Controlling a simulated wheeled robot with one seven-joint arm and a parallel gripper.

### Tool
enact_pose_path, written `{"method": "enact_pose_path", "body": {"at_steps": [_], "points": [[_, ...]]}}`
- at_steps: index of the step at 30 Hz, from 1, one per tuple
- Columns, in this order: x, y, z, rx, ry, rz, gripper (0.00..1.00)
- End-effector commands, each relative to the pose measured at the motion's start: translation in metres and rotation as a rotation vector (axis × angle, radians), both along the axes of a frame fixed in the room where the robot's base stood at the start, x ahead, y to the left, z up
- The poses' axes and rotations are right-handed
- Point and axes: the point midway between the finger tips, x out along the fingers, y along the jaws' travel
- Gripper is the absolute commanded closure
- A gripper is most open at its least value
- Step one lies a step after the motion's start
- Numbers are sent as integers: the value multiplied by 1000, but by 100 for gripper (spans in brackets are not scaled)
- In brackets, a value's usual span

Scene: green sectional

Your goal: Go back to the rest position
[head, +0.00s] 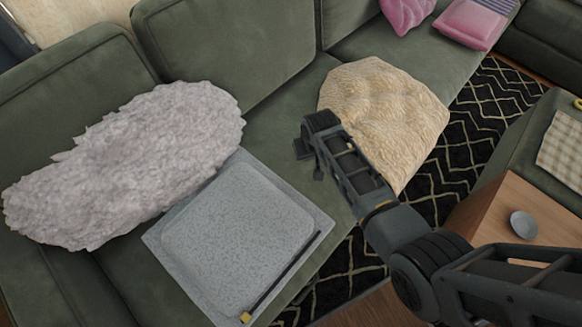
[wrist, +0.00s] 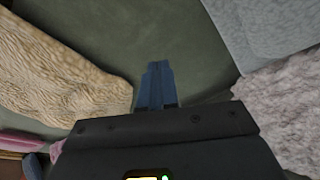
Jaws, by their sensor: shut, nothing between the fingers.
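My gripper (head: 311,149) is above the seat of the green sectional (head: 298,95), between the grey tray and the cream throw. In the wrist view my gripper (wrist: 155,72) shows its fingers together with nothing between them, over bare green seat fabric (wrist: 150,30). My arm reaches in from the lower right of the head view, with its forearm in front of part of the cream throw.
A speckled grey tray (head: 235,222) with a thin black stick with a yellow end (head: 246,317) lies on the seat. A shaggy grey cushion (head: 130,160) is at left, a cream throw (head: 385,105) at right. A wooden table (head: 490,215) holds a small grey bowl (head: 524,224).

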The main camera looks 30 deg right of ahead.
Motion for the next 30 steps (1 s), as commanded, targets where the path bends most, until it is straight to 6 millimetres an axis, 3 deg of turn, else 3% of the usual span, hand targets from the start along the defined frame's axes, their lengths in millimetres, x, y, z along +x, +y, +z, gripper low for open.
{"method": "enact_pose_path", "body": {"at_steps": [8, 13, 18, 22, 30], "points": [[-1, 0, -1, 0, -1, 0, 100], [-24, -3, -11, -12, -39, 8, 100], [-74, -6, -20, -39, -147, 31, 100], [-117, -6, -17, -58, -243, 53, 100], [-203, 1, 21, -84, -437, 101, 100]]}}
